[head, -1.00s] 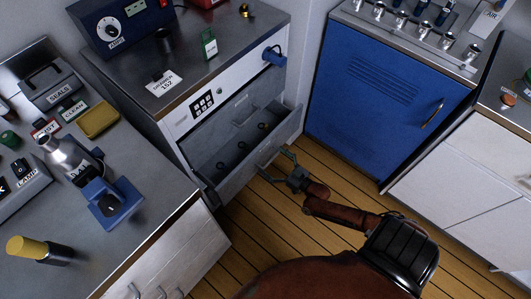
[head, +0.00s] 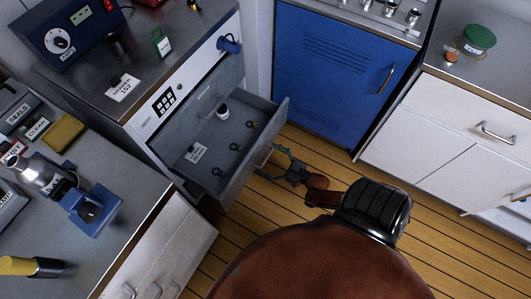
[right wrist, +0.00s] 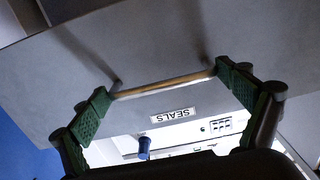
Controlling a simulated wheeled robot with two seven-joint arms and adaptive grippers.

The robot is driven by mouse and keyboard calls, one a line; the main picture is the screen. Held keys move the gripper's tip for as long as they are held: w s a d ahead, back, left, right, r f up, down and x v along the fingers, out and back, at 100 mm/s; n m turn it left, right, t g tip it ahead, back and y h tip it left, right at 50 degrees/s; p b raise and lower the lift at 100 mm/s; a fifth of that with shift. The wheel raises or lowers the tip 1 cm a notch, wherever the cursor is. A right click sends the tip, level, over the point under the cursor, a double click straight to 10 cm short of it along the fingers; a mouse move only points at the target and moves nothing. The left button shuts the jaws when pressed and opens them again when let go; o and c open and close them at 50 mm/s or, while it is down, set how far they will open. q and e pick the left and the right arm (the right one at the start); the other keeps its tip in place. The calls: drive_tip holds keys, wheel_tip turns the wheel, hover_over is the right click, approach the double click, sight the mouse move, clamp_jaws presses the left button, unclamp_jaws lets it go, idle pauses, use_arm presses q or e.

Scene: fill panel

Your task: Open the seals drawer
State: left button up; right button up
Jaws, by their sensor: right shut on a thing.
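The seals drawer (head: 279,118) stands well open from the grey cabinet in the head view. Inside lie several small dark ring-like pieces (head: 234,147), a small white-topped container (head: 223,112) and a small lettered card (head: 195,152). My right gripper (head: 268,165) is at the outside of the drawer front. A SEALS label (right wrist: 173,116) shows beside the handle. My left gripper is out of view.
A blue locker (head: 330,75) stands behind the drawer's right side. White cupboards (head: 440,135) are at the right. A grey bench (head: 120,190) with a yellow-topped tool (head: 18,265) is at the left. Wooden floor (head: 440,245) is clear at lower right.

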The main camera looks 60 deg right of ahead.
drive_tip(key=shift+d, duration=0.2)
drive_tip(key=o, duration=1.4)
drive_tip(key=shift+a, duration=0.1)
drive_tip(key=shift+s, duration=0.1)
drive_tip(key=s, duration=0.8)
drive_tip(key=s+d, duration=0.1)
drive_tip(key=s, duration=0.3)
drive_tip(key=shift+w, duration=0.1)
